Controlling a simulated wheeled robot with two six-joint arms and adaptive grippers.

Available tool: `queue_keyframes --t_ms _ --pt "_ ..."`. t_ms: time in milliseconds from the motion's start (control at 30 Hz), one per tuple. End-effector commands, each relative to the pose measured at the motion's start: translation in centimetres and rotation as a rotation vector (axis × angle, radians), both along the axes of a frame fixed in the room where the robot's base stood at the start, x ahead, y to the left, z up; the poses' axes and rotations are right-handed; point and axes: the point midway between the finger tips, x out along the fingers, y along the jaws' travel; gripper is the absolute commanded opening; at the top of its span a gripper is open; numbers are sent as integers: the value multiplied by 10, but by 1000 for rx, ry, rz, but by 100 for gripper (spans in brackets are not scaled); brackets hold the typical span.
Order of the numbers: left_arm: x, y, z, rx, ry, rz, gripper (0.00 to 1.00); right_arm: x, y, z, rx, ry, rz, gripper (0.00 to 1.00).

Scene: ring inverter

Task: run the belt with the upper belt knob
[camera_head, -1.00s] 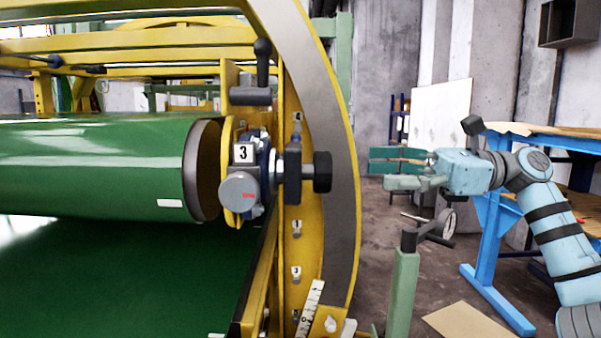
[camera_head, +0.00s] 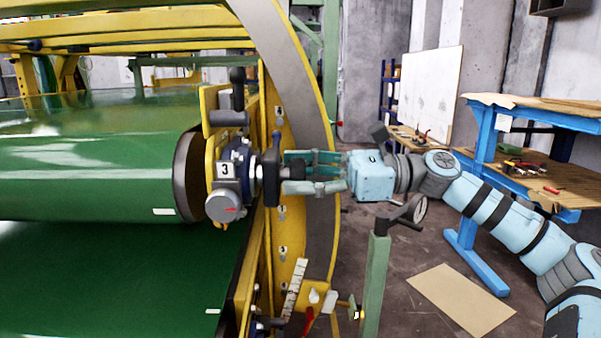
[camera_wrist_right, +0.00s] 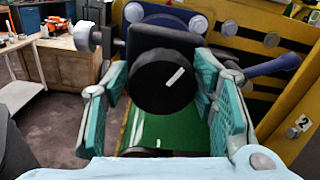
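The upper belt knob (camera_head: 292,172) is black and round. It sticks out to the right from the dark block beside the green roller (camera_head: 100,180). In the right wrist view the knob (camera_wrist_right: 165,82) faces me with a short white mark on it. My right gripper (camera_head: 300,172) is open, with its teal fingers on either side of the knob. In the right wrist view (camera_wrist_right: 168,100) gaps show between the knob and both fingers. My left gripper is not in view.
A curved yellow and grey frame (camera_head: 318,120) stands close around my right fingers. A handwheel (camera_head: 420,208) on a green post (camera_head: 375,285) is below my right wrist. A blue workbench (camera_head: 485,150) with tools is at the right.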

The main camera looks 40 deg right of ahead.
Motion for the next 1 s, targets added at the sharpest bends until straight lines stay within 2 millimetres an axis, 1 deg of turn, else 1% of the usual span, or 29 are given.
queue_keyframes --t_ms 33,100,167,367,567,767,1000 --pt "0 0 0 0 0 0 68 0 0 0 0 0 0 39" --pt "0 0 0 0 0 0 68 0 0 0 0 0 0 28" --pt "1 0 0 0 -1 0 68 0 0 0 0 0 0 19" --pt "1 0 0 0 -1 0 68 0 0 0 6 8 0 19" --pt "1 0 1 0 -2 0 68 0 0 0 41 53 0 19" --pt "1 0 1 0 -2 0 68 1 0 0 116 152 0 19" --pt "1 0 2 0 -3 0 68 1 -1 0 245 322 0 19"
